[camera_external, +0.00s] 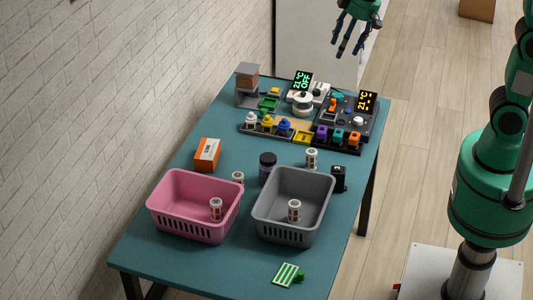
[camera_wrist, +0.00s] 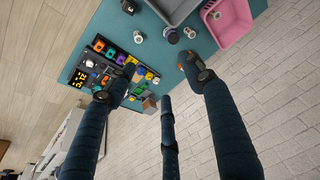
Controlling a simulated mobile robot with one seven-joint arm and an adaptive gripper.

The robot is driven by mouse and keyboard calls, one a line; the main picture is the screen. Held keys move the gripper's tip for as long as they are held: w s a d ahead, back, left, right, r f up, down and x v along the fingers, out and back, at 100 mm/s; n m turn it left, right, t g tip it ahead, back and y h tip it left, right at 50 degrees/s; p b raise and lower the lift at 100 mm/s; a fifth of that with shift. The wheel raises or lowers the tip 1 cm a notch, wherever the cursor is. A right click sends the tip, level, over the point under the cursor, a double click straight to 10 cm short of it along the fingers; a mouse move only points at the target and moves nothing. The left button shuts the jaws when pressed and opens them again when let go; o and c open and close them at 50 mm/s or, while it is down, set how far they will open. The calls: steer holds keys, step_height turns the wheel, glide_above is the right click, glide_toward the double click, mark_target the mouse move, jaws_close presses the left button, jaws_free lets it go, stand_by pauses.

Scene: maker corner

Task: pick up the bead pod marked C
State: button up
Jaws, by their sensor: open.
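Several small white pods with reddish markings are in the external view; their letters are too small to read, so I cannot tell which is marked C. One pod (camera_external: 216,209) is in the pink basket and one (camera_external: 294,211) is in the grey basket. Another pod (camera_external: 311,158) stands on the table behind the grey basket, and one (camera_external: 237,178) stands partly hidden behind the pink basket. Two pods also show in the wrist view, one (camera_wrist: 138,37) left of the dark jar and one (camera_wrist: 189,32) right of it. My gripper (camera_external: 347,48) is open and empty, high beyond the table's far end.
The pink basket (camera_external: 194,231) and grey basket (camera_external: 283,233) stand near the front. A dark jar (camera_external: 267,169), an orange box (camera_external: 207,154) and a black item (camera_external: 339,179) are behind them. Trays of coloured items (camera_external: 347,132) fill the far end. A green-striped card (camera_external: 287,274) lies in front.

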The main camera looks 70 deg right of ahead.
steer(key=w+a+f+g+p, duration=0.1)
steer(key=w+f, duration=0.2)
steer(key=w, duration=0.3)
steer(key=w+a+f, duration=0.2)
steer(key=w+f, duration=0.1)
steer(key=w, duration=0.3)
steer(key=m+g+p, duration=0.1)
steer(key=g+p, duration=0.1)
steer(key=p, duration=0.2)
glide_above(238, 174)
step_height(238, 174, down, 30)
steer(key=shift+a+f, duration=0.35)
steer(key=shift+f, duration=0.05)
steer(key=shift+s, duration=0.1)
steer(key=shift+f, duration=4.3)
steer(key=shift+d+f, duration=0.2)
steer(key=shift+f, duration=2.35)
